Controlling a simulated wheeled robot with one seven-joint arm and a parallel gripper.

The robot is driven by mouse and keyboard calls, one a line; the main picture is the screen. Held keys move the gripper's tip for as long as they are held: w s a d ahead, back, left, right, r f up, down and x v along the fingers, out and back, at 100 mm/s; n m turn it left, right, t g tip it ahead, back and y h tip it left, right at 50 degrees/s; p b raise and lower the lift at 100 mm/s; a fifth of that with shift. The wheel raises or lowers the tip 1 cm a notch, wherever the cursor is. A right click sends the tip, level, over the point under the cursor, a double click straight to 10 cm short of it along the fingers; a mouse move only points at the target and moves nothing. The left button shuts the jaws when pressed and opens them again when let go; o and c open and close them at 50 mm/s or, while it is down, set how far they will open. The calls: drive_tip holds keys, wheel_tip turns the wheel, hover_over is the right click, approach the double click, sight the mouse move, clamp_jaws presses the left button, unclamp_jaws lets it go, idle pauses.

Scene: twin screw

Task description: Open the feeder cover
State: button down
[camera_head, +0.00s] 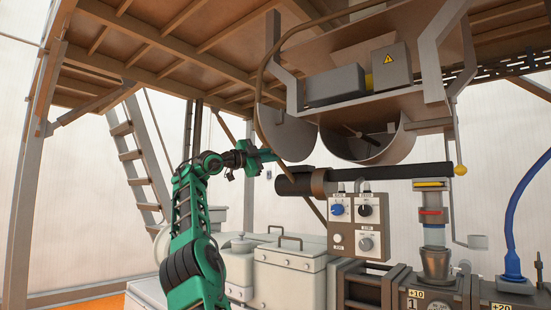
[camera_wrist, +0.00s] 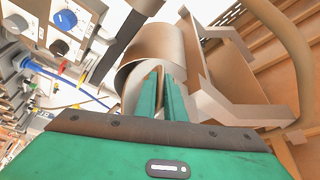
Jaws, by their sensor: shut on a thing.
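The feeder cover (camera_head: 287,135) is a round grey plate in the head view. It stands to the left of the feeder drum (camera_head: 378,150), and the dark inside of the drum shows. My green gripper (camera_head: 272,154) is at the cover's lower left edge, shut on it. In the wrist view my gripper's two green fingers (camera_wrist: 165,90) lie close together, with a thin brown strip between them that looks like part of the cover. The drum (camera_wrist: 155,48) curves just beyond the fingers. The exact grip point is small and partly hidden in the head view.
A dark horizontal barrel (camera_head: 390,173) runs below the drum. A control box (camera_head: 358,226) with knobs hangs under it. A grey bracket (camera_head: 289,60) and a curved brown pipe (camera_head: 262,62) are close to the cover. White cabinets (camera_head: 287,270) stand below; open air lies left of the arm.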

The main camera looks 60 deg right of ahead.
drive_tip(key=shift+w+a+r, duration=0.15)
drive_tip(key=shift+w+a, duration=0.05)
drive_tip(key=shift+w, duration=0.05)
drive_tip(key=c, duration=1.8)
unclamp_jaws()
drive_tip(key=shift+w+a, duration=0.15)
drive_tip(key=shift+a, duration=0.1)
drive_tip(key=shift+c, duration=0.2)
drive_tip(key=shift+d, duration=0.15)
drive_tip(key=v, duration=1.1)
drive_tip(key=shift+d, duration=0.1)
